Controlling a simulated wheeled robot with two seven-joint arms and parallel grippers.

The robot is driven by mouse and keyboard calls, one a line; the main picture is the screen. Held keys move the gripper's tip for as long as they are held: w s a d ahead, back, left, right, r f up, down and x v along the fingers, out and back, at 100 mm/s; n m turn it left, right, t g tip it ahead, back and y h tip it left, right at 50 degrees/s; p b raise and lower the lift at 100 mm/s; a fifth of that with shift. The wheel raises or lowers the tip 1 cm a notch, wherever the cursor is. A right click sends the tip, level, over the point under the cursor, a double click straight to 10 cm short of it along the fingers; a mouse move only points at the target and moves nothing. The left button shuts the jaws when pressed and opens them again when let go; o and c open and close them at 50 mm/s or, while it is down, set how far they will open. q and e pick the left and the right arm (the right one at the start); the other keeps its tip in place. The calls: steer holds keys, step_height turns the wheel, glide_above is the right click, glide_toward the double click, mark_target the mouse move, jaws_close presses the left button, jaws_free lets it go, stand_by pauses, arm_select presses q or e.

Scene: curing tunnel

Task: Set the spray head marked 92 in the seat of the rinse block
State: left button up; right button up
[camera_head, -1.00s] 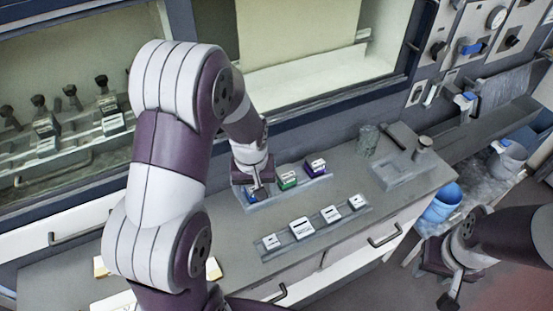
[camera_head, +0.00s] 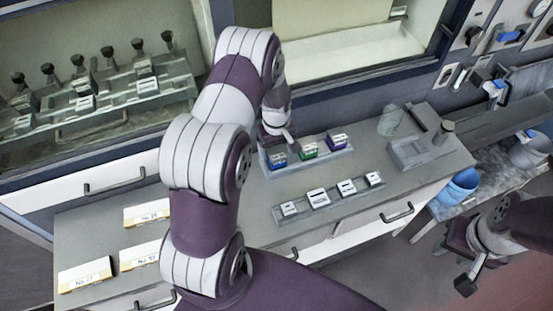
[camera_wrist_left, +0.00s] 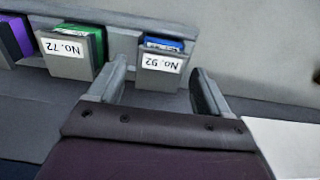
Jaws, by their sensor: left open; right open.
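The spray head marked 92 (camera_head: 277,160) is a small block with a blue top, at the left end of a grey rack (camera_head: 310,166) on the counter. In the left wrist view its label reads No. 92 (camera_wrist_left: 162,64), upside down. My left gripper (camera_head: 281,140) is just behind it in the head view. In the left wrist view the open fingers (camera_wrist_left: 160,82) lie on either side of the block, with nothing clearly held. My right gripper (camera_head: 453,268) is open and empty, off the counter at lower right. I cannot tell for sure which fixture is the rinse block.
A green-topped No. 72 block (camera_head: 309,151) and a purple-topped block (camera_head: 337,142) share the rack. A front rack (camera_head: 332,211) holds several white-topped blocks. A grey fixture (camera_head: 420,150) and a clear cup (camera_head: 390,121) stand at right. Yellow-edged label cards (camera_head: 85,276) lie at left.

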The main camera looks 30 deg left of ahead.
mark_target(277, 152)
arm_select(q)
steer(key=shift+f, duration=0.45)
arm_select(e)
steer(key=shift+f, duration=0.3)
arm_select(q)
steer(key=shift+r, duration=0.1)
steer(key=shift+c, duration=0.2)
steer(key=c, duration=1)
steer(key=shift+r, duration=0.1)
steer(key=shift+c, duration=0.4)
step_height(277, 152, up, 6)
steer(key=p, duration=0.5)
steer(key=shift+r, duration=0.1)
arm_select(e)
step_height(277, 152, up, 5)
steer(key=shift+f, duration=0.1)
